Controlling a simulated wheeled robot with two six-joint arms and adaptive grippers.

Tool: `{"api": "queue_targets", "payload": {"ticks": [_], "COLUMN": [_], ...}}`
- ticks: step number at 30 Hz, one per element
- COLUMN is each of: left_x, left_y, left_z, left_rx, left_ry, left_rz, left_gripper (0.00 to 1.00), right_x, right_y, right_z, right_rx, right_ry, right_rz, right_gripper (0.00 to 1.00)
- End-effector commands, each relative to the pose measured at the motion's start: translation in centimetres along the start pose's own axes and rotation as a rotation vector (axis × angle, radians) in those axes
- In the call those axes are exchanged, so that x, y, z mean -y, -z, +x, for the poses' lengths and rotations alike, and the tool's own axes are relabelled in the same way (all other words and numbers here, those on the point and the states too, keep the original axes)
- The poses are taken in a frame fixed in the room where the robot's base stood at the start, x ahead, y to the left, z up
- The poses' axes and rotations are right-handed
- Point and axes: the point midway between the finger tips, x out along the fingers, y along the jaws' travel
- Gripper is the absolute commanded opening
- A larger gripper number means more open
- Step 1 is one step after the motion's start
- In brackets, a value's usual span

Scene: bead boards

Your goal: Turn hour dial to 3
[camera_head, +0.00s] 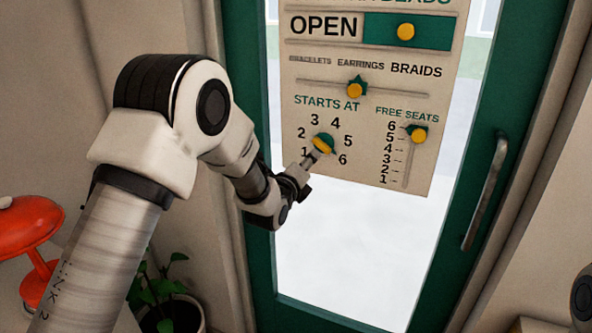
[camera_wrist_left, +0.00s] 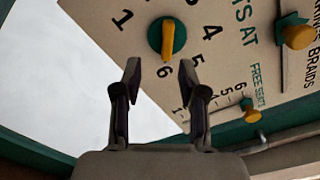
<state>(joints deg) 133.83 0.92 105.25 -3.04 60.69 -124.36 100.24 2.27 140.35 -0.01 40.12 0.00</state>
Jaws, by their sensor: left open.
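The hour dial (camera_head: 323,144) is a green disc with a yellow bar, under "STARTS AT" on the door's sign. In the left wrist view the dial (camera_wrist_left: 167,38) is whole, and one end of its bar lies toward the 6. Which end is the pointer I cannot tell. My left gripper (camera_head: 309,162) is just in front of the dial, at its lower left in the head view. In the left wrist view its two fingers (camera_wrist_left: 160,75) are apart and empty, with the dial beyond their tips. My right gripper is out of view.
The sign (camera_head: 300,180) also bears an OPEN slider (camera_head: 406,31), a braids slider (camera_head: 357,88) and a free-seats slider (camera_head: 416,133) close by. A door handle (camera_head: 485,192) is at right.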

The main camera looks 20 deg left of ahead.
Motion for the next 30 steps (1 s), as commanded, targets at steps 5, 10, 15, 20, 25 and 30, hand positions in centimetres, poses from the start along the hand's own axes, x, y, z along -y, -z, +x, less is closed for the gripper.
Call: {"api": "queue_targets", "payload": {"ticks": [5,10,15,20,25,30], "left_x": [1.2,1.2,1.0,0.9,0.9,0.9], "left_y": [-0.8,-0.8,-0.8,-0.7,-0.7,-0.6], "left_z": [1.4,4.7,7.2,7.8,7.7,7.7], "left_rx": [0.011,0.009,0.009,0.009,0.008,0.008], "left_ry": [0.015,0.012,0.011,0.011,0.01,0.01], "left_rz": [-0.001,-0.002,-0.003,-0.003,-0.003,-0.003], "left_gripper": [0.42,0.42,0.42,0.42,0.31,0.0], "right_x": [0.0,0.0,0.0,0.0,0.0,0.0], "right_y": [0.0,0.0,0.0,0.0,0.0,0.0], "right_z": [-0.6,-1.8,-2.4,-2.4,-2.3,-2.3], "right_rx": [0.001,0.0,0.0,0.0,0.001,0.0], "right_ry": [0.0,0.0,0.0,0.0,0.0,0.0], "right_rz": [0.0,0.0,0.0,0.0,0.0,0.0], "right_gripper": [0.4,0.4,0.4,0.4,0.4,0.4]}}
